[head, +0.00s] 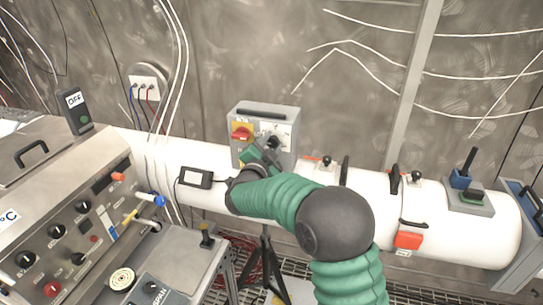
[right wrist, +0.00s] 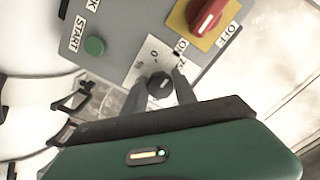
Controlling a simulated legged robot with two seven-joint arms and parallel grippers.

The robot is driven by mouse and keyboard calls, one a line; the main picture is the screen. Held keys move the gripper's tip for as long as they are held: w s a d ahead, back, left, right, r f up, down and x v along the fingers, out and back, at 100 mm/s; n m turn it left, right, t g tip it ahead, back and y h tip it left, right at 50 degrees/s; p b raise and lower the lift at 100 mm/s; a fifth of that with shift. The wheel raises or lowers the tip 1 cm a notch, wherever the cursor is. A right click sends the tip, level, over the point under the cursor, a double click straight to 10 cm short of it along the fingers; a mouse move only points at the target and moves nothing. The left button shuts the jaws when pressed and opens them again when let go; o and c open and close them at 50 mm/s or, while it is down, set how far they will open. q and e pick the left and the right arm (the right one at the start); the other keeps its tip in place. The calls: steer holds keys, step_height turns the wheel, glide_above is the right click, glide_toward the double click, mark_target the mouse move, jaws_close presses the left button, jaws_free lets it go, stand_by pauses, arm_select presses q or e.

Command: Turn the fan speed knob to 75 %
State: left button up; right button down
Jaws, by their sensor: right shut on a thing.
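The grey control box (head: 248,112) stands at the white duct in the middle of the head view. The fan speed knob (right wrist: 160,84) is a small black knob on a white scale plate (right wrist: 151,58) with a 0 on it. My right gripper (right wrist: 161,91) is shut on the knob, with one finger on each side. In the head view my right gripper (head: 267,149) partly covers the box's lower front. The knob's pointer setting and most of the scale are hidden or too small to read. My left gripper is not in view.
A red rotary switch on a yellow plate (right wrist: 208,16) and a green START button (right wrist: 95,45) sit close to the knob. A small black display (head: 196,178) is left of my arm. The metal console (head: 75,235) fills the left; the duct's valves and handles are right.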

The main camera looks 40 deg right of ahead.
steer(key=m+b, duration=0.2)
steer(key=b, duration=0.1)
steer(key=m+b, duration=0.6)
steer(key=b, duration=0.1)
steer(key=shift+f, duration=0.4)
steer(key=m+b, duration=0.8)
steer(key=shift+f+m, duration=0.1)
steer(key=shift+m, duration=0.2)
steer(key=m+b, duration=0.7)
steer(key=m, duration=0.1)
steer(key=m+b, duration=0.3)
steer(key=shift+m, duration=0.3)
steer(key=shift+m+b, duration=0.8)
steer(key=shift+m, duration=0.7)
steer(key=shift+r, duration=0.2)
